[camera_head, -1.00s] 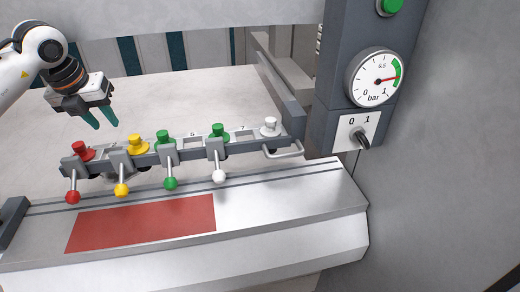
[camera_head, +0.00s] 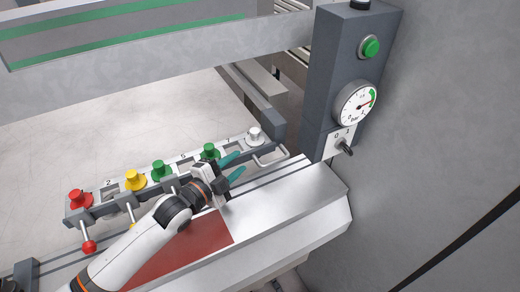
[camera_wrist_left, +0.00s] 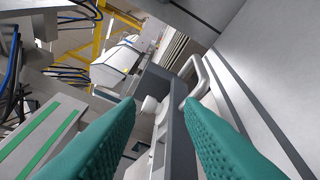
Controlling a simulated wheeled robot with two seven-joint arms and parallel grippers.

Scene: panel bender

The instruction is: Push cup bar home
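The cup bar (camera_head: 105,207) is a long grey bar carrying red, yellow, green and white cups, set along the back of a metal table. A pale loop handle (camera_head: 270,157) sticks out at its right end, below the white cup (camera_head: 254,136). My left gripper (camera_head: 240,164) is open, its two teal fingers apart and pointing right, just left of the handle. In the left wrist view the handle (camera_wrist_left: 197,80) and the white cup (camera_wrist_left: 149,104) lie ahead between the fingers. Nothing is held. My left arm hides part of the bar's front. My right gripper is out of view.
A dark column (camera_head: 318,90) stands right of the bar, with a green button (camera_head: 370,47), a pressure gauge (camera_head: 357,104) and a 0/1 switch (camera_head: 345,149). A red sheet (camera_head: 195,250) lies on the table (camera_head: 290,205). A red-knobbed lever (camera_head: 89,246) stands at the bar's left.

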